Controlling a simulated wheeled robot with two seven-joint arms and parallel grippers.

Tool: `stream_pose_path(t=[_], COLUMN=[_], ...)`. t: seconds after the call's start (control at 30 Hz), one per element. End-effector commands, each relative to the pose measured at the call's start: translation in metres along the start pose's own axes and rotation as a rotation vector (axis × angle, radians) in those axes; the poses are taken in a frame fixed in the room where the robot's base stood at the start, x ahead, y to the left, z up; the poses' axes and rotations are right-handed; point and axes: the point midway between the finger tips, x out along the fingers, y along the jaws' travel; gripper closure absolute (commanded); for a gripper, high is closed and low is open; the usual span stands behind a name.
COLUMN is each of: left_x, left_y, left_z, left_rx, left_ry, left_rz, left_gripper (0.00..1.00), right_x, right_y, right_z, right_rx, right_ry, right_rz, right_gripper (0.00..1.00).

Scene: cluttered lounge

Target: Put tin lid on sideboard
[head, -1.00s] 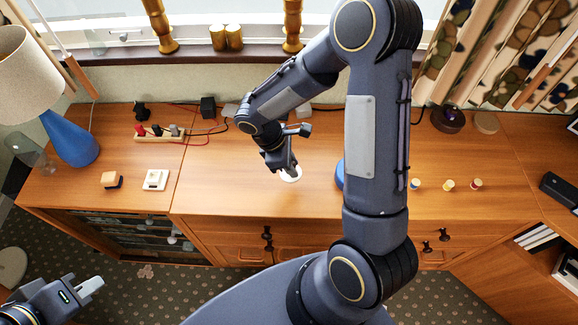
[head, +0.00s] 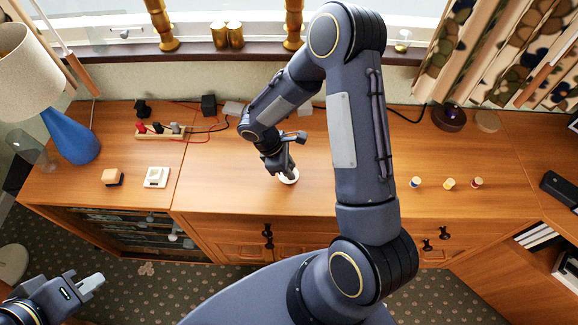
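The sideboard (head: 235,190) is a long wooden unit along the wall under the window. A small round white thing, which looks like the tin lid (head: 289,178), shows at my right gripper (head: 284,172), over the middle of the sideboard top. The gripper points down and its fingers cover part of the lid. I cannot tell whether the fingers grip it or whether it touches the wood. My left gripper (head: 90,284) is at the lower left, above the carpet and away from the sideboard; its finger gap is not clear.
A blue lamp (head: 70,138), a power strip (head: 160,131) with cables, a cream box (head: 157,177) and a small wooden block (head: 112,177) stand on the left. Several small spools (head: 449,183) and a dark round object (head: 448,118) are on the right. Bare wood lies left of my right gripper.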

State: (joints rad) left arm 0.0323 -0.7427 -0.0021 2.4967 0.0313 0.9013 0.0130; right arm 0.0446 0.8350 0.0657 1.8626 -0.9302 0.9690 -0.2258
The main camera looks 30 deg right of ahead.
Motion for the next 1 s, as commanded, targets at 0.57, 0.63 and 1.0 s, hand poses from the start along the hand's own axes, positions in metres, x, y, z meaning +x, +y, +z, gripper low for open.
stream_pose_path(t=[0.57,0.63,1.0], left_x=[-0.003,-0.002,0.001], left_y=[0.001,0.001,-0.001], left_z=[-0.002,-0.001,0.001], left_rx=[0.000,0.000,0.000], left_ry=[0.001,0.000,0.000], left_rz=[0.000,0.000,0.000], left_gripper=[1.00,1.00,1.00], right_x=[-0.014,-0.027,-0.103], right_y=[0.001,0.001,0.001], right_z=[0.001,0.001,0.001], right_rx=[0.001,0.002,0.001], right_ry=[0.001,0.003,0.002], right_rz=[0.004,0.005,0.004], right_gripper=[0.54,0.54,0.54])
